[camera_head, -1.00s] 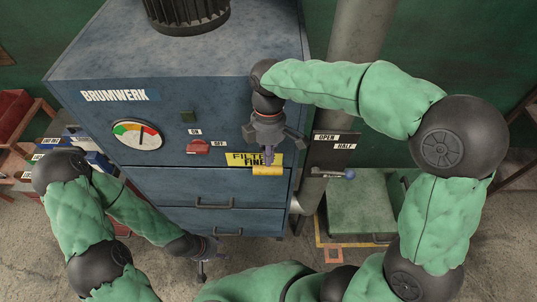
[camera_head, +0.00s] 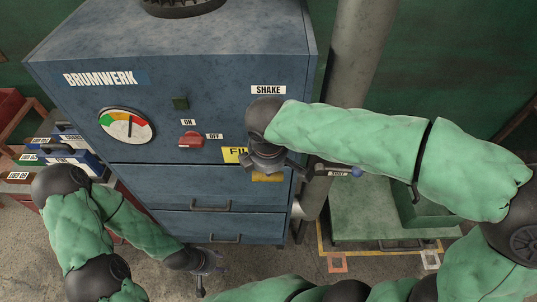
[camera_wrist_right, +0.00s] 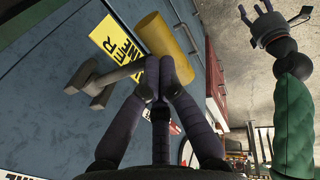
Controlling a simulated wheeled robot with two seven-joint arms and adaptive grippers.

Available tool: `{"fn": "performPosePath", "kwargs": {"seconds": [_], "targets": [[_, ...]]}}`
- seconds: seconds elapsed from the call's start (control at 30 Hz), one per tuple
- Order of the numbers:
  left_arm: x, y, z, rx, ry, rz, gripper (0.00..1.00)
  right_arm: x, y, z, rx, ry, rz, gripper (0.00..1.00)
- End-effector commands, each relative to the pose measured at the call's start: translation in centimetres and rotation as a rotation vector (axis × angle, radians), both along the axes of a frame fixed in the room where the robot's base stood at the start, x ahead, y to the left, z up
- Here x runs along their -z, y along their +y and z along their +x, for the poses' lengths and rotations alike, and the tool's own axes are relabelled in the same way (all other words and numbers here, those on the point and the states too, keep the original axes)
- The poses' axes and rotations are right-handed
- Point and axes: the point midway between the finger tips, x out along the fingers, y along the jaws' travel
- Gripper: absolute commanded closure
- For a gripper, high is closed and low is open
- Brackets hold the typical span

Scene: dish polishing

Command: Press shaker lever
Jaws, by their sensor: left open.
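A yellow cylindrical grip (camera_head: 268,177) sits on the blue cabinet front, below the SHAKE label (camera_head: 268,90), partly hidden by my right gripper (camera_head: 268,166). In the right wrist view the yellow grip (camera_wrist_right: 166,40) is just beyond the fingertips of my right gripper (camera_wrist_right: 160,68). Its dark fingers converge with nothing visibly between them; whether they touch the grip I cannot tell. A grey T-shaped piece (camera_wrist_right: 100,82) lies beside the fingers. My left gripper (camera_head: 208,270) is open and empty, low before the cabinet. It also shows in the right wrist view (camera_wrist_right: 262,12).
A yellow FILTER label (camera_head: 233,154) is partly covered. A red switch (camera_head: 191,140) and a gauge (camera_head: 127,126) sit to its left, drawers (camera_head: 210,188) below. A grey pipe (camera_head: 350,80) and a green box (camera_head: 370,212) stand right. Labelled boxes (camera_head: 70,152) stand left.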

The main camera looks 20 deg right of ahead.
Motion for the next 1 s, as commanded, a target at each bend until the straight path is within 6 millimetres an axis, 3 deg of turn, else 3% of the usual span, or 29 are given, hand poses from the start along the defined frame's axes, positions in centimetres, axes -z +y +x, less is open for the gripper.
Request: {"fn": "performPosePath", "kwargs": {"seconds": [0.03,0.3,1.0], "targets": [[1.3,0.0,0.0,0.0,0.0,0.0,0.5,1.1,0.1,-0.2,-0.004,-0.029,-0.007,1.0],[3.4,0.0,0.0,0.0,0.0,0.0,0.5,2.7,0.1,-0.4,0.0,-0.113,-0.035,1.0],[4.1,0.0,0.0,0.0,0.0,0.0,0.5,3.8,0.1,-0.6,-0.001,-0.106,-0.036,1.0]]}}
